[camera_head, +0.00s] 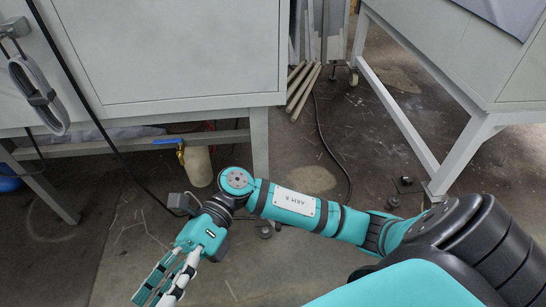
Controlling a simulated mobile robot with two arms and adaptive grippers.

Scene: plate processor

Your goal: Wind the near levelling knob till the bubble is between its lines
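My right gripper (156,292) is at the lower left, at the end of the teal arm that comes in from the right. It points down and to the left over the concrete floor. Its teal and white fingers lie close side by side, and I cannot tell whether there is a gap between them. I see nothing held in it. I cannot make out the near levelling knob, the bubble or its lines anywhere in this view. My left gripper is not in view.
A grey cabinet (180,55) on legs fills the upper left, with a coiled cable (38,92) on it. A white container (198,165) stands beneath. A white-framed table (440,50) is at the right. Poles (302,90) lean between them. Floor between is mostly open, with a cable across it.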

